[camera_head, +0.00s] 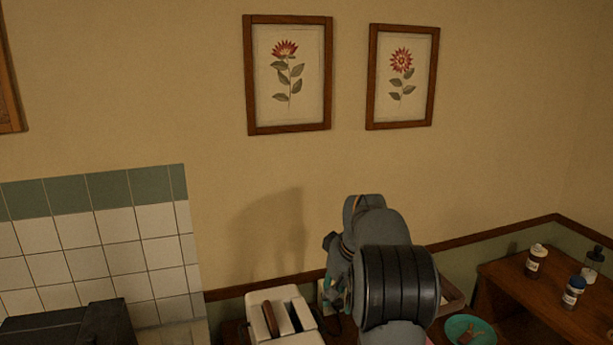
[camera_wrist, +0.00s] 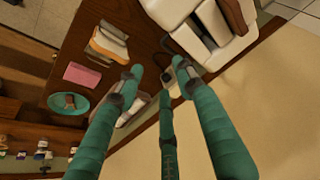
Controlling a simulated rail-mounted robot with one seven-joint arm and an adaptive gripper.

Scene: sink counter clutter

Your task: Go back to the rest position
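My gripper (camera_wrist: 158,80) has green fingers that stand apart in the wrist view, with nothing held between them. Its fingertips are over or near the counter edge by the wall, beside a white toaster (camera_wrist: 212,38). In the camera_head view my arm hides most of the gripper; only small greenish parts show left of the dark wrist. The toaster also shows there (camera_head: 268,325), left of my arm, with a brown slice (camera_head: 270,319) in one slot.
A teal plate (camera_head: 483,327) with a small brown item lies at the right. Several bottles (camera_head: 535,262) stand on the wooden shelf beyond. In the wrist view a pink block (camera_wrist: 82,75) and bread-like slices (camera_wrist: 108,43) lie on the counter.

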